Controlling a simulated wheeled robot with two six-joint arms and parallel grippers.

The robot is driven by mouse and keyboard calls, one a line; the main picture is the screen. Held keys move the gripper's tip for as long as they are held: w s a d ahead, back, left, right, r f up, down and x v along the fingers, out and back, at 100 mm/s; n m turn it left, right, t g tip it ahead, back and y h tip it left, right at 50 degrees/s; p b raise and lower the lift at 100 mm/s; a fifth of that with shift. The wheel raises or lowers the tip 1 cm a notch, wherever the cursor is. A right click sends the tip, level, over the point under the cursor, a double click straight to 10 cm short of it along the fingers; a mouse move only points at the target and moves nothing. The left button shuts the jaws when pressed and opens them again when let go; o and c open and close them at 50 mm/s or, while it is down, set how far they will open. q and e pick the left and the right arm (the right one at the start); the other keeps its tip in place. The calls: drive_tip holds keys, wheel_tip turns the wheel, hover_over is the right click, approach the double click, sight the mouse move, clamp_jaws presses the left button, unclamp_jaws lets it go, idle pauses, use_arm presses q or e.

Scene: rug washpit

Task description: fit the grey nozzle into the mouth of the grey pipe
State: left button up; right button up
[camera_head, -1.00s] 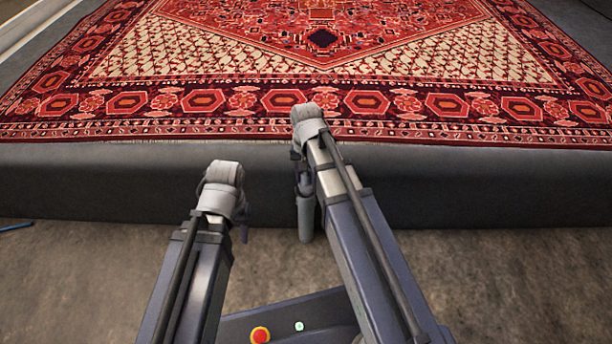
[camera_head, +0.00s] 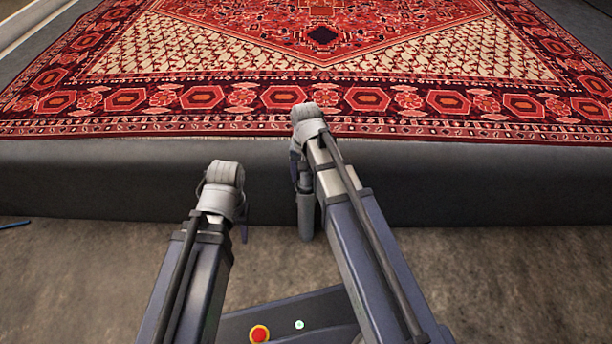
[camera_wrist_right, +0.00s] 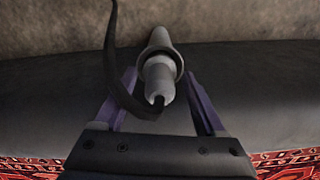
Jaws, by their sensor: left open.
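My right gripper (camera_wrist_right: 160,78) has its two purple fingers against the sides of a grey nozzle (camera_wrist_right: 158,72), a rounded piece with a wide collar. In the head view the nozzle (camera_head: 305,216) hangs upright below the right wrist, in front of the dark raised edge. A dark hose curves beside it in the right wrist view, close to its near end. My left gripper (camera_head: 243,233) is mostly hidden under its own wrist; only a small part shows, apart from the nozzle. I cannot pick out the grey pipe or its mouth as a separate thing.
A red patterned rug (camera_head: 330,100) lies on a raised dark platform (camera_head: 480,185) ahead of both arms. Bare brownish floor (camera_head: 520,280) lies in front of it. A thin blue thing (camera_head: 14,225) lies on the floor at the far left.

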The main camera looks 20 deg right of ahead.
drive_tip(key=shift+r, duration=0.1)
wheel_tip(320, 180, up, 8)
drive_tip(key=p, duration=0.8)
drive_tip(key=shift+f, duration=0.2)
idle(0.4)
drive_tip(key=s+a+r+n+h+p, duration=0.1)
drive_tip(key=s+a+r+n+p, duration=0.3)
drive_tip(key=s, duration=0.3)
drive_tip(key=s+a+r+n+p, duration=0.3)
drive_tip(key=s+a+n, duration=0.2)
drive_tip(key=s+a, duration=0.15)
wheel_tip(320, 180, up, 38)
drive_tip(key=p, duration=3.7)
drive_tip(key=shift+s+f, duration=0.25)
drive_tip(key=shift+s, duration=0.05)
